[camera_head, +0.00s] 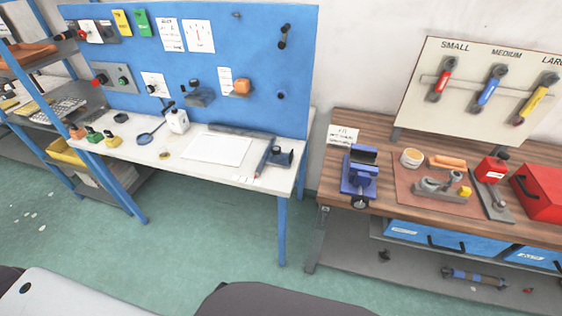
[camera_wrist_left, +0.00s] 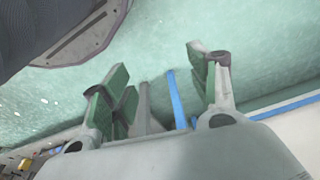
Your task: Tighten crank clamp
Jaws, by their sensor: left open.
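A blue vise (camera_head: 360,172) with a dark screw end at its front is mounted on the front left edge of the wooden bench (camera_head: 335,153). A dark grey clamp-like device (camera_head: 281,157) sits at the right end of the white table (camera_head: 225,173). I cannot tell for sure which of these is the crank clamp. My left gripper (camera_wrist_left: 158,78) shows in the left wrist view with its green-padded fingers wide apart and nothing between them. It points over the green floor, and no clamp is near the fingers. My right gripper is not in view.
A blue pegboard (camera_head: 215,65) stands behind the white table. The wooden bench holds a red box (camera_head: 541,192), a tool mat (camera_head: 410,187) and a rack of wrenches (camera_head: 487,88). Grey shelves (camera_head: 50,98) stand at the left. The green floor (camera_head: 200,230) before the tables is open.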

